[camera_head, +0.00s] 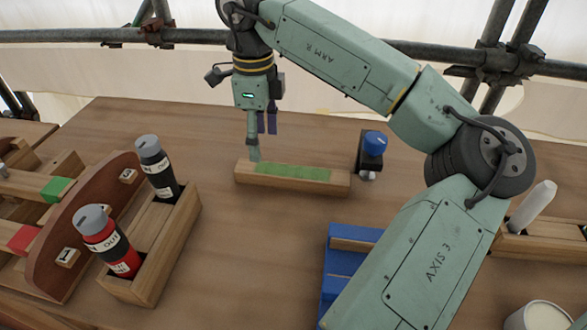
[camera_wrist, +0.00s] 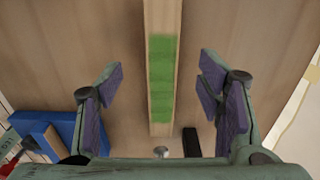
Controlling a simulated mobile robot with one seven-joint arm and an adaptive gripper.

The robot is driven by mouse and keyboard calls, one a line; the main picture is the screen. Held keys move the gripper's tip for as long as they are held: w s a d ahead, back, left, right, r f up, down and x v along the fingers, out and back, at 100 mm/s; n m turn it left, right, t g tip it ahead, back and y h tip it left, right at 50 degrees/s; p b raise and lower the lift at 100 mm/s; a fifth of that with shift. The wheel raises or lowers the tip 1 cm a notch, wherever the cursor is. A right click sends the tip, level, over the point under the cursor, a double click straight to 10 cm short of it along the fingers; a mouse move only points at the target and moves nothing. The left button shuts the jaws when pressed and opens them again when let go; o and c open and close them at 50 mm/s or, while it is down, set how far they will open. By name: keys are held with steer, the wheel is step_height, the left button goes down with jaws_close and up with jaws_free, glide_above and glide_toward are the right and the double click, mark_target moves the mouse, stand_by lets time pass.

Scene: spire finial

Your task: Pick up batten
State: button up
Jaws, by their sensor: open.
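The batten (camera_head: 290,178) is a wooden bar with a green patch along its top, lying on the table near the middle. My gripper (camera_head: 262,140) is above its left half in the head view, with fingers pointing down. In the wrist view, the batten (camera_wrist: 162,70) runs from the top edge to the lower middle. The open fingers of my gripper (camera_wrist: 160,95) stand on either side of it, with gaps and no visible contact. The green patch lies partly between the fingertips.
A blue-capped black device (camera_head: 371,155) stands close to the batten's right end. A wooden holder (camera_head: 160,250) with a black and a red canister is at the left. A blue tray (camera_head: 335,285) is in front, partly behind my arm. Scaffold pipes (camera_head: 100,35) cross behind the table.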

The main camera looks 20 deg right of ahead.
mark_target(259, 167)
step_height(259, 167, down, 3)
steer(key=shift+a+f, duration=0.1)
steer(key=shift+f, duration=0.1)
steer(key=shift+w+a+f+p, duration=0.15)
steer(key=shift+f+p, duration=0.3)
steer(key=shift+f, duration=0.45)
steer(key=shift+w+f+p, duration=0.1)
steer(key=shift+f+p, duration=0.3)
steer(key=shift+f, duration=0.5)
steer(key=shift+w+a+f+p, duration=0.15)
steer(key=shift+f+p, duration=0.3)
steer(key=shift+f, duration=0.45)
steer(key=shift+c, duration=0.3)
steer(key=c, duration=1.3)
jaws_close()
steer(key=shift+r, duration=0.2)
